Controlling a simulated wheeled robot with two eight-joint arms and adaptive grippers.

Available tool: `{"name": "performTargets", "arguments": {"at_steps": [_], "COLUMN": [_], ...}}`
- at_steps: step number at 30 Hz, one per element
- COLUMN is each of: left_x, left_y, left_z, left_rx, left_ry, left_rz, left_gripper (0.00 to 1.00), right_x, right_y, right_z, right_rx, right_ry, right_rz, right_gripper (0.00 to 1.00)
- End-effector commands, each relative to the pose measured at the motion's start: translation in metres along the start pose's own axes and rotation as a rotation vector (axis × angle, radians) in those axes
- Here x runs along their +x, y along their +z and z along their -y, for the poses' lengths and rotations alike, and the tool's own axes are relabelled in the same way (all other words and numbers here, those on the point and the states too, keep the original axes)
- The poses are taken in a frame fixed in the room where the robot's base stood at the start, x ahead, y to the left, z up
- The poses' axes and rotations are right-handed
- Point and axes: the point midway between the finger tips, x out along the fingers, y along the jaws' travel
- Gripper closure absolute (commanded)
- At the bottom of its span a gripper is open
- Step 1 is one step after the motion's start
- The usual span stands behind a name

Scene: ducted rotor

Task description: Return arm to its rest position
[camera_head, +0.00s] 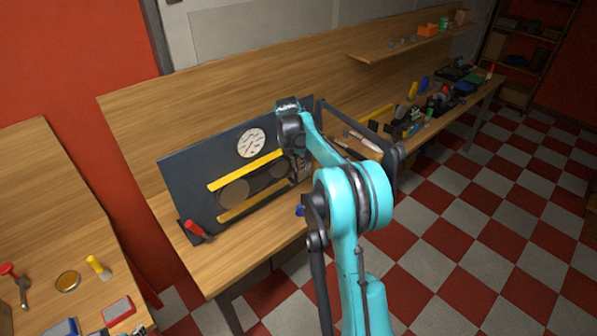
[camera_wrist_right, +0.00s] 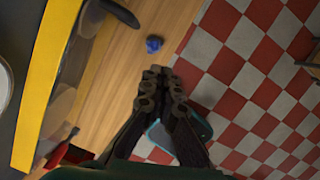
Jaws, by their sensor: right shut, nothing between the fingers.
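My right arm (camera_head: 352,200), teal with dark joints, reaches up from the bottom of the head view over the workbench. Its gripper (camera_head: 300,170) is in front of the right part of a dark upright panel (camera_head: 180,178), partly hidden by the arm. In the right wrist view the gripper's dark fingers (camera_wrist_right: 160,75) are together and empty, above the bench's front edge. My left gripper does not show.
The panel carries yellow rails (camera_head: 247,171) and a white dial (camera_head: 251,143). A small blue piece (camera_wrist_right: 154,44) and a red-handled tool (camera_head: 195,230) lie on the bench. Tools clutter the bench's right end. Checkered floor (camera_head: 470,230) in front is clear.

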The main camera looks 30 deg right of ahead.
Motion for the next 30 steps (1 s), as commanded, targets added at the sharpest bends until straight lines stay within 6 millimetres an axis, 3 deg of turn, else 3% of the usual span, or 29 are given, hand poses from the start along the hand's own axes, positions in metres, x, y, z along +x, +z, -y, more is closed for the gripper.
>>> {"name": "performTargets", "arguments": {"at_steps": [9,14,22,26,30], "left_x": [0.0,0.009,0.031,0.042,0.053], "left_y": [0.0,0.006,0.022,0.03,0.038], "left_z": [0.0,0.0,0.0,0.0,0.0], "left_rx": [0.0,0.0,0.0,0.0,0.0], "left_ry": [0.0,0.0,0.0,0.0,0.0], "left_rz": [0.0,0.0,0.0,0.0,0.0], "left_gripper": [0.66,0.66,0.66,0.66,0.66], "right_x": [-0.01,-0.032,-0.079,-0.086,-0.08], "right_y": [-0.003,-0.03,-0.128,-0.179,-0.235], "right_z": [0.001,0.007,0.043,0.069,0.101], "right_rx": [0.015,0.182,0.766,1.059,1.372], "right_ry": [0.004,0.047,0.204,0.277,0.344], "right_rz": [0.001,0.012,-0.022,-0.079,-0.172], "right_gripper": [1.0,1.0,1.0,1.0,1.0]}}
